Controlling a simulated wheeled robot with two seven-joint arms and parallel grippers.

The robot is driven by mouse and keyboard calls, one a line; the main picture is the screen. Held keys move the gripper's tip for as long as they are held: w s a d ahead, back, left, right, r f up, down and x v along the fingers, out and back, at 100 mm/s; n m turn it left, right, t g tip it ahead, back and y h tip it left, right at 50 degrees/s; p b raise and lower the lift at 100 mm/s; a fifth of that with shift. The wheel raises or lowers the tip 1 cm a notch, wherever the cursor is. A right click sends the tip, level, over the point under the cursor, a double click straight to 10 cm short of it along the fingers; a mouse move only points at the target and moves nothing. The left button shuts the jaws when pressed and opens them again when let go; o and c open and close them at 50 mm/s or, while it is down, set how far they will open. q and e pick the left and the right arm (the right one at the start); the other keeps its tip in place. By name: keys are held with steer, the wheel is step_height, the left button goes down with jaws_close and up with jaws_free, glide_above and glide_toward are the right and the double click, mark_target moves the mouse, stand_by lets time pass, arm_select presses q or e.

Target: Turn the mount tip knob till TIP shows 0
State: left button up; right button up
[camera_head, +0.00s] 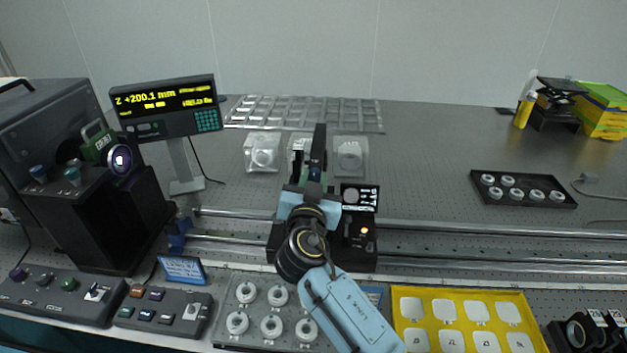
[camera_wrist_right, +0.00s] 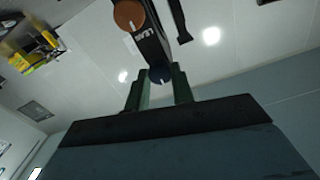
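In the wrist view a dark mount (camera_wrist_right: 150,40) with white lettering carries an orange-brown knob (camera_wrist_right: 129,14) and a dark blue knob (camera_wrist_right: 160,74). My right gripper (camera_wrist_right: 160,80) has its two green fingers apart, with the blue knob in line with the gap at their tips. I cannot tell whether they touch it. In the head view my right gripper (camera_head: 313,174) is at the dark upright mount (camera_head: 320,142) above the rail and hides most of it. The display (camera_head: 168,106) reads Z +200.1 mm; its smaller lines, including any TIP value, are illegible. My left gripper is not in view.
A black unit (camera_head: 362,232) with a lit orange lamp stands right of my arm. Control boxes (camera_head: 165,308) lie front left. A tray of round parts (camera_head: 226,339) and a yellow tray (camera_head: 401,338) are in front.

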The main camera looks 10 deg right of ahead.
steer(key=shift+c, duration=1)
steer(key=shift+n, duration=0.3)
